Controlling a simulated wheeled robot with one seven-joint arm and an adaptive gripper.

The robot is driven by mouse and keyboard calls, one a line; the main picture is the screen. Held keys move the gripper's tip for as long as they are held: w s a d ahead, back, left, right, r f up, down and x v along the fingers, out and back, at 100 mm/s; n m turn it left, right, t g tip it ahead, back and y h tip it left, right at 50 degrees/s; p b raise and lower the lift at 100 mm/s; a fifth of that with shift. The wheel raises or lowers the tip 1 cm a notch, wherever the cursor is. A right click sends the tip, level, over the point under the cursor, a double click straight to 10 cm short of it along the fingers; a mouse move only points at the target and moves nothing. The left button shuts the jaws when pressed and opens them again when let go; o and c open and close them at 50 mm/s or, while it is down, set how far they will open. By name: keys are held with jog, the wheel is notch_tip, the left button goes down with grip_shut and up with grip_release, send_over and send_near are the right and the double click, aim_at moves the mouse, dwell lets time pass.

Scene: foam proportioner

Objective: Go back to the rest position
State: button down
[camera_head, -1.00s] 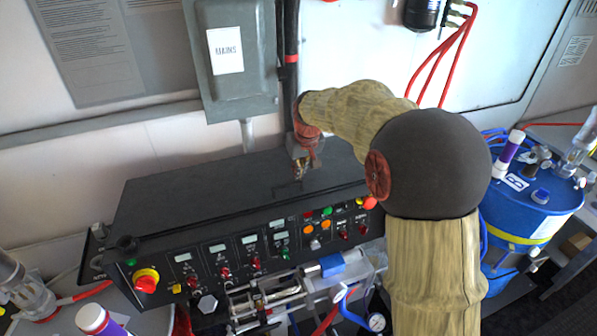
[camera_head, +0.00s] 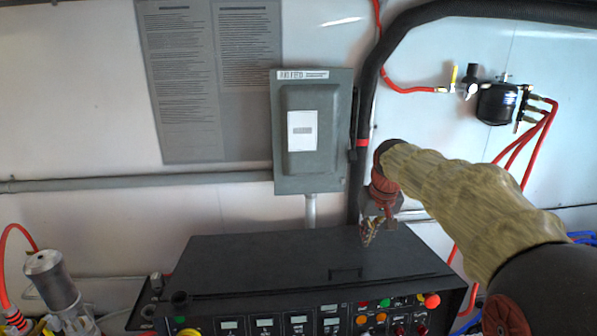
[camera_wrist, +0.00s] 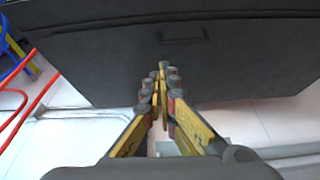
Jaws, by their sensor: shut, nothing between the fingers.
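My arm, in a tan sleeve, reaches in from the lower right.
The grey electrical box (camera_head: 313,160) is on the wall behind, beside a thick black hose (camera_head: 367,110). A black filter unit (camera_head: 496,104) with red hoses is at the right. Buttons and switches line the console front (camera_head: 330,322). A metal cylinder (camera_head: 52,280) stands at lower left.

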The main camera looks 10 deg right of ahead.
jog(key=s+a+f+b, duration=0.2)
jog(key=s+f+b, duration=0.5)
jog(key=s, duration=0.4)
jog(key=s+a+f+t+b, duration=0.1)
jog(key=s+a+f+b, duration=0.1)
jog(key=s+f+b, duration=0.5)
jog(key=s+a+f+t+b, duration=0.1)
jog(key=s+a+f+b, duration=0.2)
jog(key=s+f+b, duration=0.4)
jog(key=s+f, duration=0.3)
jog(key=s, duration=0.6)
jog(key=shift+s+f, duration=0.15)
jog(key=shift+f, duration=0.15)
